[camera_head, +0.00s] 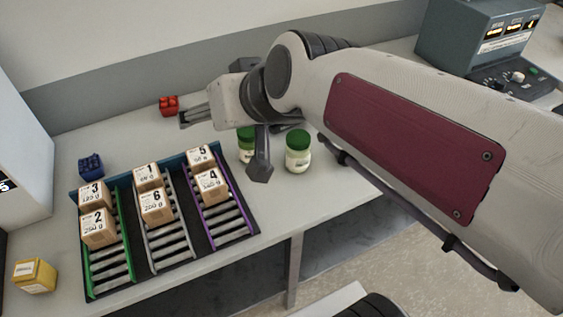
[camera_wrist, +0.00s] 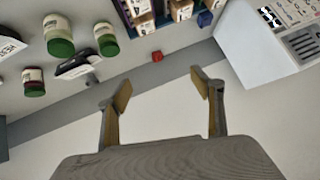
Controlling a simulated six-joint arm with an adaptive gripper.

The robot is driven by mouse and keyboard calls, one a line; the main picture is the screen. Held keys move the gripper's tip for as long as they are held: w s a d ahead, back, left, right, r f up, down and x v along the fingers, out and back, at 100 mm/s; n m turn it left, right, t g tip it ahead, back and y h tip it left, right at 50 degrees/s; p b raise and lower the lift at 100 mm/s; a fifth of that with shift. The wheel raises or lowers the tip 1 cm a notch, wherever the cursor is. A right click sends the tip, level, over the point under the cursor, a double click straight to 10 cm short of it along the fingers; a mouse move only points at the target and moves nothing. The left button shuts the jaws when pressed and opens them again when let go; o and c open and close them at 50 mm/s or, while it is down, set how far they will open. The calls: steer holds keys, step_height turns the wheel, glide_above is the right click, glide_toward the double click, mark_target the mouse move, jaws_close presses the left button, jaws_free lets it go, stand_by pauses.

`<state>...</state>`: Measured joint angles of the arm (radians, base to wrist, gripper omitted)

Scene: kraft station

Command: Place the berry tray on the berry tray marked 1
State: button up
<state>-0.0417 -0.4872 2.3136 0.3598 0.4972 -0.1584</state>
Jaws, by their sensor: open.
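No thing is clearly readable as a berry tray. A small red block-like item (camera_head: 168,106) lies on the table near the back wall; it shows in the wrist view (camera_wrist: 157,56). A small blue item (camera_head: 91,165) of similar shape sits behind the rack's left end. The carton marked 1 (camera_head: 148,176) stands in the middle lane of the rack, behind the carton marked 6 (camera_head: 155,206). My gripper (camera_head: 196,115) is open and empty, above the table and right of the red item. Its spread fingers show in the wrist view (camera_wrist: 163,90).
The dark rack (camera_head: 253,229) has green, grey and purple lanes. Cartons 3 (camera_head: 95,196), 2 (camera_head: 98,229), 5 (camera_head: 200,159) and 4 (camera_head: 212,187) fill the outer lanes. Green-lidded jars (camera_head: 298,158) stand below my arm. A yellow box (camera_head: 35,275) sits front left.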

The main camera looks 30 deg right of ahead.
steer(key=s+d+f+g+h, duration=0.1)
steer(key=s+d+f+g, duration=0.1)
steer(key=s, duration=0.5)
steer(key=s+d+f+g+h, duration=0.1)
steer(key=s+d+f, duration=0.3)
steer(key=s+f, duration=0.2)
steer(key=s, duration=0.2)
steer(key=shift+s+f+g+h, duration=0.3)
steer(key=shift+f+g, duration=0.05)
steer(key=shift+g, duration=0.05)
steer(key=shift+o, duration=0.4)
stand_by(0.7)
